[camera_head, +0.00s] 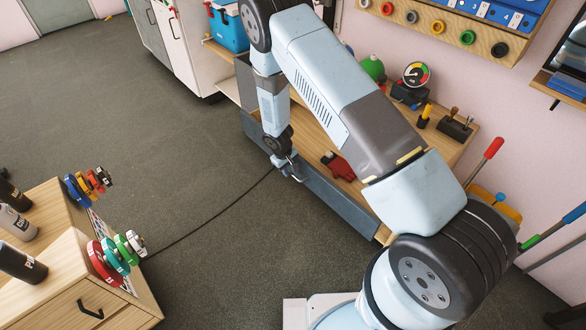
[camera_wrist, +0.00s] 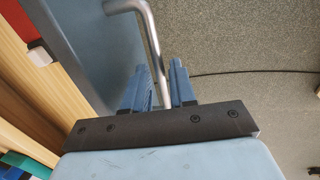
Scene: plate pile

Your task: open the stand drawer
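The stand drawer's long grey-blue front (camera_head: 335,198) runs along the near side of the wooden stand in the head view. It also fills the upper left of the wrist view (camera_wrist: 85,42). Its bent metal handle (camera_wrist: 150,40) stands out from the front. My gripper (camera_head: 292,171) is at the handle, near the middle of the front. From these frames I cannot tell how far the drawer stands out.
The wooden stand top (camera_head: 312,120) holds a red item (camera_head: 338,166) and a gauge (camera_head: 416,74). A wooden cabinet (camera_head: 75,290) with bottles and coloured discs stands at lower left. A dark cable (camera_head: 215,215) crosses the floor. The floor before the drawer is otherwise clear.

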